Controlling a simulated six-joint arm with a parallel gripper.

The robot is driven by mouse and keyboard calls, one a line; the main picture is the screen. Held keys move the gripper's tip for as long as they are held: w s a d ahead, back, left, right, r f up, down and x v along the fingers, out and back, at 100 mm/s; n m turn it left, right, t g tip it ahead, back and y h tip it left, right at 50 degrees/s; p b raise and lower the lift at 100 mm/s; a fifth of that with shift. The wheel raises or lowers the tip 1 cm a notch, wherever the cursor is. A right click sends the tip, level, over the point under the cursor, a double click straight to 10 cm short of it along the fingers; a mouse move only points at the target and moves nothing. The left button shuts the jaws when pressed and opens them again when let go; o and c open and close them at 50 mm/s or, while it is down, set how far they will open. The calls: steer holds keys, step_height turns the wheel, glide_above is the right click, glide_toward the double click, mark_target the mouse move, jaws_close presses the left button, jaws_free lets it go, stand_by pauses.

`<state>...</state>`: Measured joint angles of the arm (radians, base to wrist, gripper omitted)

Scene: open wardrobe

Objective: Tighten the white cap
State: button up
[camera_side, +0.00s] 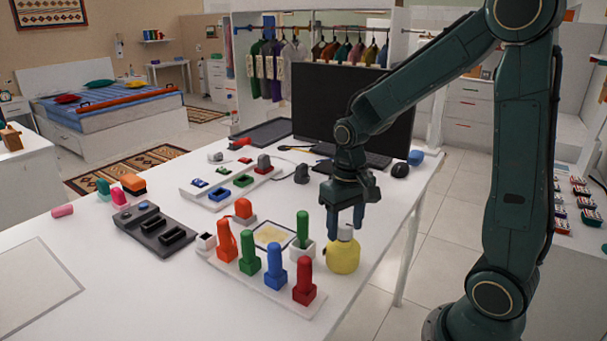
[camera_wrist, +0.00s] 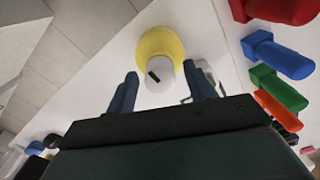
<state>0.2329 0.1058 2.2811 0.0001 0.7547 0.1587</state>
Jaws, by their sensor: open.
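A yellow bottle (camera_side: 343,256) stands upright near the right front edge of the white table. The white cap (camera_side: 345,232) sits on top of it, partly hidden behind my fingers in the side view. My gripper (camera_side: 346,222) points down from above, its fingers around the cap's height. In the wrist view, the white cap (camera_wrist: 160,74) with a dark mark shows on the yellow bottle (camera_wrist: 160,48). My gripper (camera_wrist: 160,88) is open there, one finger on each side of the cap with gaps between. I cannot tell whether the cap is fully seated.
A white rack (camera_side: 262,283) with orange, green, blue and red pegs stands just left of the bottle. Behind are a dark monitor (camera_side: 352,100), a keyboard and a mouse (camera_side: 399,170).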

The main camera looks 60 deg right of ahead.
steer(key=shift+n, duration=2.2)
steer(key=c, duration=1)
steer(key=shift+m, duration=0.3)
steer(key=m, duration=0.3)
steer(key=shift+m, duration=0.3)
steer(key=m, duration=0.4)
steer(key=shift+m, duration=0.3)
steer(key=m, duration=0.4)
steer(key=shift+m, duration=2.3)
